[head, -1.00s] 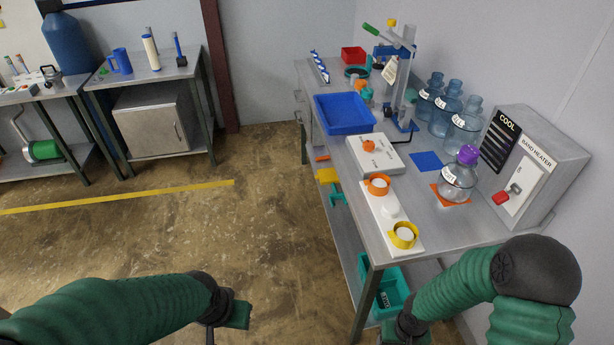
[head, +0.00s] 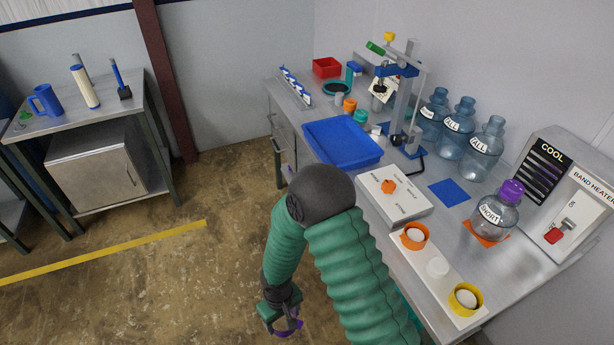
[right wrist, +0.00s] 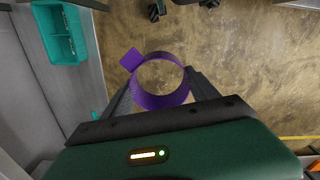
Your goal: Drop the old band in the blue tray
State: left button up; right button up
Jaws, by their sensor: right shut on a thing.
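My right gripper (head: 283,312) is shut on a purple ring-shaped band (head: 291,328), low over the open floor in front of the bench. The right wrist view shows the band (right wrist: 160,101) between the fingers of my right gripper (right wrist: 160,85), with a square purple tab on its side. The blue tray (head: 340,143) lies on the bench, up and to the right of the gripper, and looks empty. My left gripper is out of view.
My right arm's elbow is close to the tray's near side. A white box (head: 394,197) with an orange knob and a capped strip (head: 437,268) lie nearer. A press stand (head: 407,105) and several jugs (head: 456,128) stand right of the tray. A teal bin (right wrist: 57,33) shows in the right wrist view.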

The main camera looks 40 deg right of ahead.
aim_at(340, 147)
jog(key=i+z, duration=0.15)
jog(key=i, duration=1)
jog(key=i+j+z, duration=0.1)
jog(key=i, duration=1.05)
